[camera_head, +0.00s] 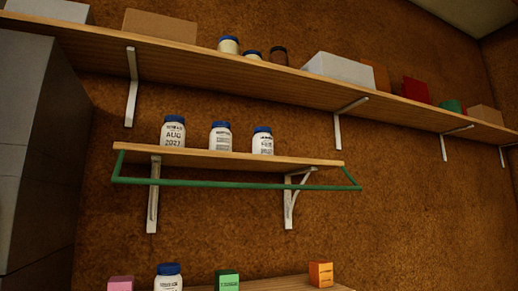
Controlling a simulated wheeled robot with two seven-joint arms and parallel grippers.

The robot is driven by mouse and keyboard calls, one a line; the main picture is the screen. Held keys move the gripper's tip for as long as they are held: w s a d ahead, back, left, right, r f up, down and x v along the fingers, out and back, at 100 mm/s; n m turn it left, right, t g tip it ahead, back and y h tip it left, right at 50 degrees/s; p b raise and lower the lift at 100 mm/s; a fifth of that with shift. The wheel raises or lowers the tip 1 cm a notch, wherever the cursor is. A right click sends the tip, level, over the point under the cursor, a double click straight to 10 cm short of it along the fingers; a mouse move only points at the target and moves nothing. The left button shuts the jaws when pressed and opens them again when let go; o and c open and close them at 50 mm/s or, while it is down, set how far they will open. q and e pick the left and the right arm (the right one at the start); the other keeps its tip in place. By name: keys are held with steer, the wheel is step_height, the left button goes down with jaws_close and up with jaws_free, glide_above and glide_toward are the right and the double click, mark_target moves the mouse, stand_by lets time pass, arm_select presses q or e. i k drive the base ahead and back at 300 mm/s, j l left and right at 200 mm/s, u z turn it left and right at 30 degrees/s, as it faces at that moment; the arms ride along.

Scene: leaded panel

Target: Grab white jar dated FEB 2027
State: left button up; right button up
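Three white jars with blue lids stand upright in a row on the small wooden middle shelf (230,160). The left jar (173,134) has a label that appears to read AUG 2027. The middle jar (220,138) and the right jar (262,143) have dark print too small to read. Another white jar with a blue lid (168,281) stands lower down, cut off by the bottom edge; its date cannot be read. Neither of my grippers is in view.
A green rail (230,184) runs along the front of the middle shelf. A long upper shelf (200,66) holds boxes and several small jars. Below are a pink box (120,284), a green box (228,281) and an orange box (320,274). A grey cabinet (35,150) stands left.

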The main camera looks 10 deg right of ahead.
mark_target(262, 141)
steer(key=i+l+u, duration=0.2)
steer(key=l+u, duration=0.2)
steer(key=i+l+u, duration=0.15)
steer(key=l+u, duration=0.2)
steer(key=l, duration=0.25)
steer(key=i+l+u, duration=0.1)
steer(key=l+u, duration=0.3)
steer(key=l, duration=0.15)
steer(key=l+u, duration=0.35)
steer(key=l, duration=0.2)
